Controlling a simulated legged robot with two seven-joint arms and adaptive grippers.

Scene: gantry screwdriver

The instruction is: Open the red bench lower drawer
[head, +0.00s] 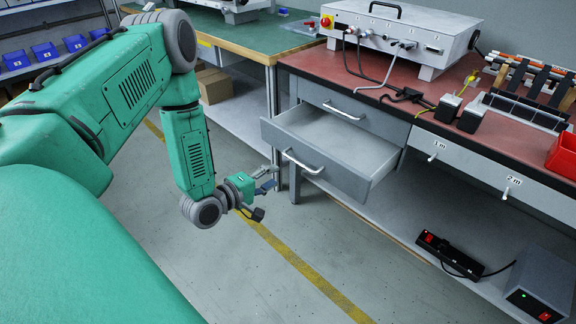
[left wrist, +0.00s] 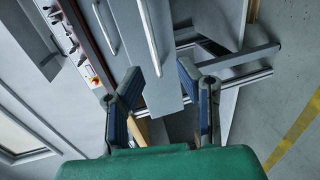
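The lower drawer (head: 318,148) of the red bench (head: 345,73) is pulled well out, and its empty inside shows in the head view. Its curved metal handle (head: 303,164) is on the grey front. The handle also shows in the left wrist view (left wrist: 149,38), upper middle. My left gripper (head: 268,186) is just left of the drawer front, below handle height in the picture. In the left wrist view its fingers (left wrist: 160,78) are apart with nothing held between them. The handle's near end appears between the fingertips, but contact cannot be told. My right gripper is not in view.
The upper drawer (head: 345,108) is shut above the open one. A green-topped bench (head: 235,38) stands behind to the left. A low shelf (head: 400,222) carries a black power strip (head: 447,256) and a grey box (head: 540,285). The floor before the drawer is clear.

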